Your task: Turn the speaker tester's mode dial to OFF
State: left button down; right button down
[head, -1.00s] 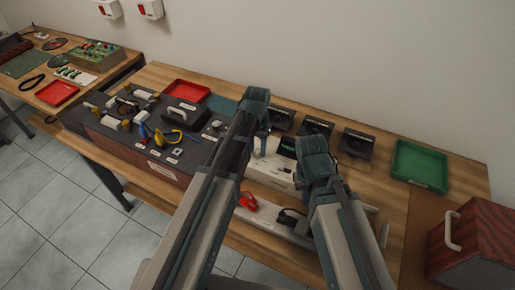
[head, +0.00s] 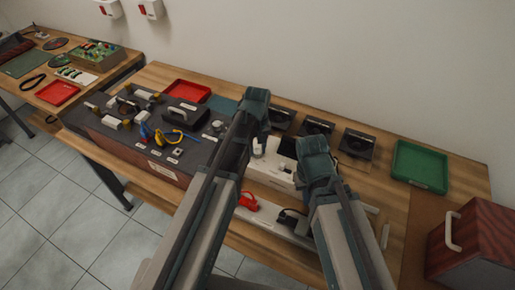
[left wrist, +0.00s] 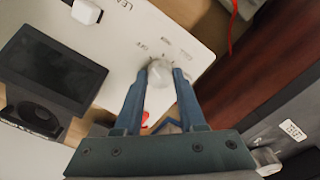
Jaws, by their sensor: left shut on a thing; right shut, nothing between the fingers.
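The speaker tester (head: 272,170) is a white box with a black screen on the bench, partly hidden behind my arms. In the left wrist view its white panel (left wrist: 120,50) carries a round pale mode dial (left wrist: 160,73) with small printed labels around it, too small to read surely. My left gripper (left wrist: 161,80) is shut on the dial, one finger on each side. I cannot tell which label the dial points to. In the head view my left gripper (head: 256,108) hides the dial. My right gripper (head: 314,150) is shut and empty, by the tester's right side.
A second white knob (left wrist: 87,11) and the black screen (left wrist: 52,70) share the panel. Black speakers (head: 316,128) stand behind the tester. A green tray (head: 420,166) lies right, a red tray (head: 187,91) left. A dark case (head: 478,245) stands at the far right.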

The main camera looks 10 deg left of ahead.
aim_at(258, 150)
dwell(0.4)
pick_arm(q)
jog(key=shift+c, duration=2.4)
grip_release()
jog(key=shift+r, duration=0.1)
notch_tip(258, 150, up, 14)
jog(key=p, duration=1.4)
jog(key=shift+f, duration=0.2)
